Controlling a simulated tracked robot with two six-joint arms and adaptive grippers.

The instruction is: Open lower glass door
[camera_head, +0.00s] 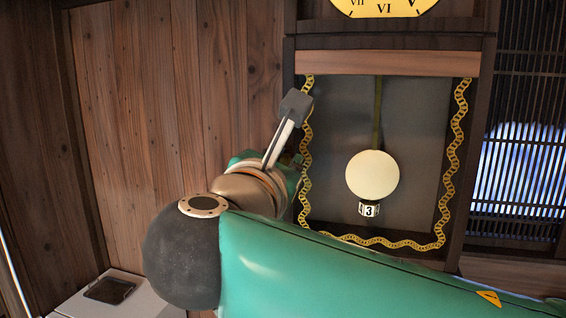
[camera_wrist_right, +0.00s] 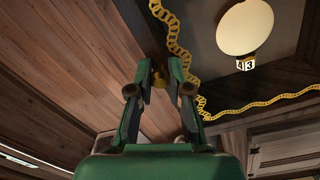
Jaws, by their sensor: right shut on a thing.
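The lower glass door (camera_head: 335,140) is in the front of a dark wooden wall clock in the head view. It has a wavy gold trim (camera_head: 460,110) around its pane and looks closed. Behind the pane hang a pale round pendulum (camera_head: 372,176) and a small number tag (camera_head: 369,210). My right gripper (camera_wrist_right: 160,78) is at the door's left edge, its fingers closed on a small brass knob (camera_wrist_right: 158,70) in the right wrist view. In the head view my right arm hides the lower left of the door and the knob. My left gripper is not in view.
The yellow clock dial (camera_head: 384,7) is above the door. A plank wall (camera_head: 180,120) is to the left and a slatted window (camera_head: 525,170) to the right. A pale box (camera_head: 125,290) with a dark inset is at the lower left.

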